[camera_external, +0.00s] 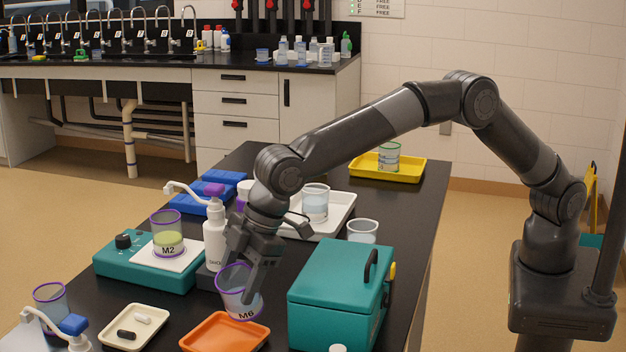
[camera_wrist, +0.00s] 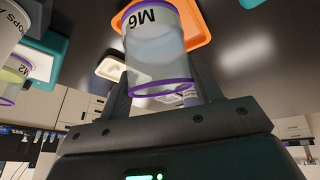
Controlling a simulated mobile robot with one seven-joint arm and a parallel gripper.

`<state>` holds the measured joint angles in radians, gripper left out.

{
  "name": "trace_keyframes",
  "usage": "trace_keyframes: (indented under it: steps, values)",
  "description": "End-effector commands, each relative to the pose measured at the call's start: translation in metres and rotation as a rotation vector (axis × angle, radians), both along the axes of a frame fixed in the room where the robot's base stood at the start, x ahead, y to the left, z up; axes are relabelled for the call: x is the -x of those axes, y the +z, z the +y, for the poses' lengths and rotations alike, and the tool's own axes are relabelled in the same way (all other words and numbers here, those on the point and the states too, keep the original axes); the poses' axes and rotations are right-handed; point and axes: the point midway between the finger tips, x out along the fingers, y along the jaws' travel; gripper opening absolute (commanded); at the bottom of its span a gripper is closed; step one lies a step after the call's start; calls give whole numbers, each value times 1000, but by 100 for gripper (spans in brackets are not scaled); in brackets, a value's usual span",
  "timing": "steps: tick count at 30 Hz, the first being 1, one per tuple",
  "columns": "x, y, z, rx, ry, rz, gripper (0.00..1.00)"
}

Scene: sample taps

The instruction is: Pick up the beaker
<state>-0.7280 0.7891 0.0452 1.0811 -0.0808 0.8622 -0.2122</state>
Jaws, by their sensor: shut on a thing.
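A clear beaker with purple bands, labelled M6 (camera_external: 236,300), is between the fingers of my gripper (camera_external: 246,284), at the orange tray (camera_external: 222,342). It is tilted in the external view, and its base overlaps the tray; I cannot tell whether it touches. In the wrist view the M6 beaker (camera_wrist: 158,50) sits between my two fingers (camera_wrist: 163,88), with pale contents and its label upside down. My gripper is shut on it. Part of the beaker is hidden by a finger in the external view.
A teal box (camera_external: 338,300) stands close on the right. A pump bottle (camera_external: 215,240) and a teal device (camera_external: 140,268) carrying beaker M2 (camera_external: 167,235) are behind and left. A cream tray (camera_external: 133,327) and another purple-banded beaker (camera_external: 50,299) are at the left.

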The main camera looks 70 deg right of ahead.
Motion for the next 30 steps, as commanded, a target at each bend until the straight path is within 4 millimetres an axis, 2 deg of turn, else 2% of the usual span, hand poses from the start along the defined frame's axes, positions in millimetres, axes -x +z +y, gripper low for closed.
trace_keyframes:
  steps: [15, 30]
  values:
    - [-11, 37, -60, -1, 0, -1, 15]
    - [-17, 57, -94, -1, 0, -1, 15]
